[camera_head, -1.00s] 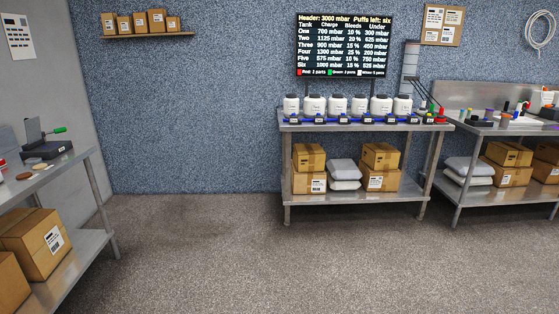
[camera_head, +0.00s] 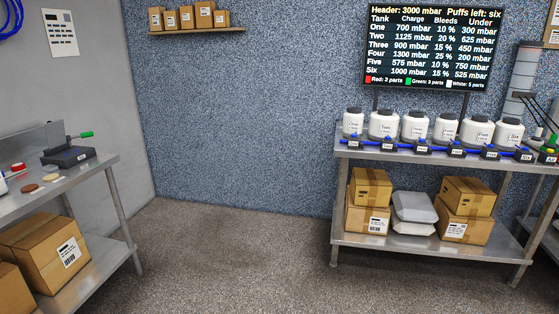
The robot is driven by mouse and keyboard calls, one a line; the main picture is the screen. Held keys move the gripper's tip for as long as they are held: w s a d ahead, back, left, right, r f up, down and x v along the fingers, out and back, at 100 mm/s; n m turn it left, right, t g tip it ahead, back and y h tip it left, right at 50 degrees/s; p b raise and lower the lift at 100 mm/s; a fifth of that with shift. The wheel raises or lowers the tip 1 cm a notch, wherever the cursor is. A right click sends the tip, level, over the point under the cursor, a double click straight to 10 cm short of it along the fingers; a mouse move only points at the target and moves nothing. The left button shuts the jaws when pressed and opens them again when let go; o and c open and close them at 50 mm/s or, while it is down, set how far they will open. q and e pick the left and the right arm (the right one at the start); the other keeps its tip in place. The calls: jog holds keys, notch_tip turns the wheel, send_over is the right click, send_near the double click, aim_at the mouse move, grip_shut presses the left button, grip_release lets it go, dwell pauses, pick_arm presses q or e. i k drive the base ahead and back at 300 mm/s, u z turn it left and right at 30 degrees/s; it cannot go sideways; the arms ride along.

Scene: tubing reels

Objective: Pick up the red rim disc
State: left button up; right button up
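A small round red thing (camera_head: 17,167), possibly the red rim disc, sits at the left edge of the view on the left metal table (camera_head: 90,172). It is too small to make out clearly. A brown disc (camera_head: 29,188) and a tan disc (camera_head: 51,177) lie flat on the same table, nearer its front edge. Neither of my grippers is in view.
A dark device with a green-handled lever (camera_head: 68,155) stands on the left table. Cardboard boxes (camera_head: 45,250) fill its lower shelf. A bench with several white tanks (camera_head: 415,127) stands at the right. The floor (camera_head: 235,260) between is clear.

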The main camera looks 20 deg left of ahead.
aim_at(19, 167)
jog(key=u, duration=0.65)
jog(key=i, duration=1.3)
jog(key=u, duration=1.5)
jog(key=i, duration=1.05)
jog(key=u, duration=0.55)
